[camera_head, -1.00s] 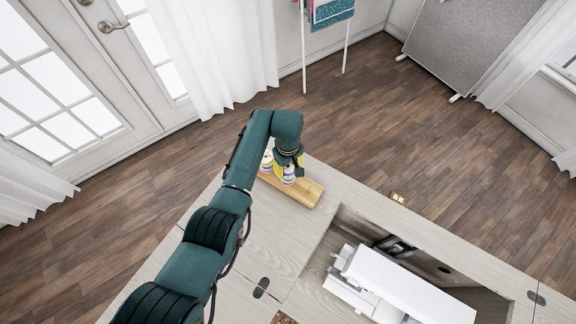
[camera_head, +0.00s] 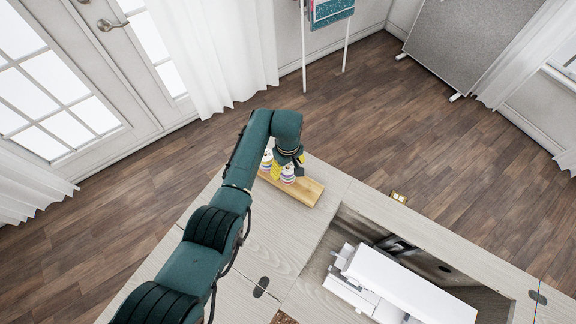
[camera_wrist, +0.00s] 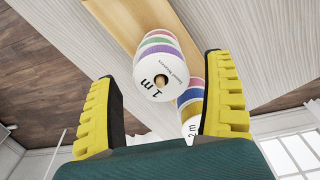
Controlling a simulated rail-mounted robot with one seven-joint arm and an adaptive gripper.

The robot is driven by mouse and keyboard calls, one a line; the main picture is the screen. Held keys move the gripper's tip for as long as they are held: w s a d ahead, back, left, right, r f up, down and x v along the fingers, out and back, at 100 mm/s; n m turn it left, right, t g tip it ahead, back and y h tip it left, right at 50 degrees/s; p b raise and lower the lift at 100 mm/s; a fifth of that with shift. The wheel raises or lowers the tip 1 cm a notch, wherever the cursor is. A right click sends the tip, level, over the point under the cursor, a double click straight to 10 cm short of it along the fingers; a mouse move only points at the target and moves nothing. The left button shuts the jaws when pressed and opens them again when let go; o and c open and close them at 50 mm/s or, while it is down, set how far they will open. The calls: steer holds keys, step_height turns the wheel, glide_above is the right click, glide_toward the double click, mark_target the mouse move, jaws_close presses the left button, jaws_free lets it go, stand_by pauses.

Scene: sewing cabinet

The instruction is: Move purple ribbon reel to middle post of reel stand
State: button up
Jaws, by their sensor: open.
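In the wrist view the purple ribbon reel (camera_wrist: 153,49) is the top reel of a stack, with a white "1 m" face toward me and a post tip at its centre. Green and pink reels lie under it. A second stack (camera_wrist: 192,88) with blue, red and yellow bands and a "2 m" face stands to its right. Both are on the wooden reel stand (camera_wrist: 124,17), also in the head view (camera_head: 306,191). My gripper (camera_wrist: 165,106) is open, its yellow fingers spread to either side of the stacks, holding nothing. My arm partly hides the stand in the head view.
The stand is at the back corner of the pale cabinet top (camera_head: 262,235). A white sewing machine (camera_head: 410,285) sits in a recess to the right. Bare cabinet top lies in front of the stand.

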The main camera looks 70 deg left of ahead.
step_height(320, 180, up, 12)
stand_by(0.3)
stand_by(0.5)
